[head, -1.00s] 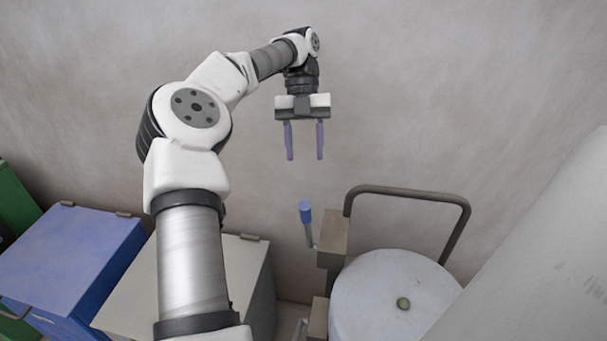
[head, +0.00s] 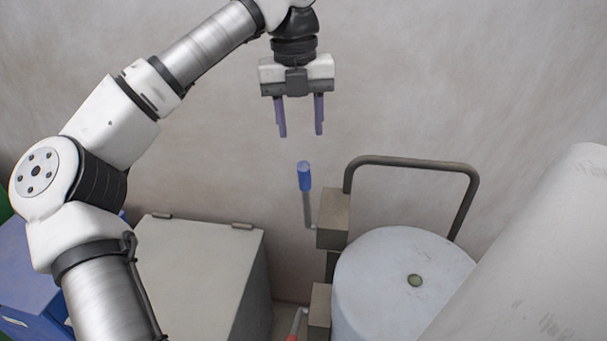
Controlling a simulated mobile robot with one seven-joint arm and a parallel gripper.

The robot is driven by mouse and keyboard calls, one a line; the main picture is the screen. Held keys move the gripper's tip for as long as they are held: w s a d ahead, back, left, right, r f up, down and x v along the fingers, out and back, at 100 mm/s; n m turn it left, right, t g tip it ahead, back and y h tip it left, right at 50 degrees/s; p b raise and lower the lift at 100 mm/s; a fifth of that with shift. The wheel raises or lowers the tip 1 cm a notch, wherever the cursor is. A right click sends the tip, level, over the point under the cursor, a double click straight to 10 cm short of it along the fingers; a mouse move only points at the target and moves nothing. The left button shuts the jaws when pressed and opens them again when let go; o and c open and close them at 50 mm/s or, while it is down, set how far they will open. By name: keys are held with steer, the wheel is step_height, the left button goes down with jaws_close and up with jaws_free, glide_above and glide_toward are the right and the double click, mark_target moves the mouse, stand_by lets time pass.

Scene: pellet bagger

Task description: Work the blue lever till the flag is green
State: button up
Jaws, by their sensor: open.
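The blue lever (head: 304,177) has a blue grip on a thin grey rod and stands nearly upright at the left side of a brown box on the machine. My gripper (head: 301,134) is open and empty, its two purple fingers pointing down. In the picture it is just above the lever's blue grip and does not touch it. A second handle with a red part (head: 292,338) shows at the bottom edge, mostly cut off. I see no flag in this view.
A pale drum (head: 395,285) stands right of the lever, with a dark bent rail (head: 415,161) behind it. A large light cylinder (head: 545,260) fills the lower right. A grey-beige bin (head: 190,265) and a blue bin (head: 25,270) stand at left. The wall is behind.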

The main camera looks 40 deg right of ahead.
mark_target(304, 186)
steer(key=f, duration=0.7)
steer(key=f+p, duration=0.1)
steer(key=f, duration=0.3)
steer(key=shift+s+d, duration=0.2)
steer(key=shift+d, duration=0.05)
jaws_close()
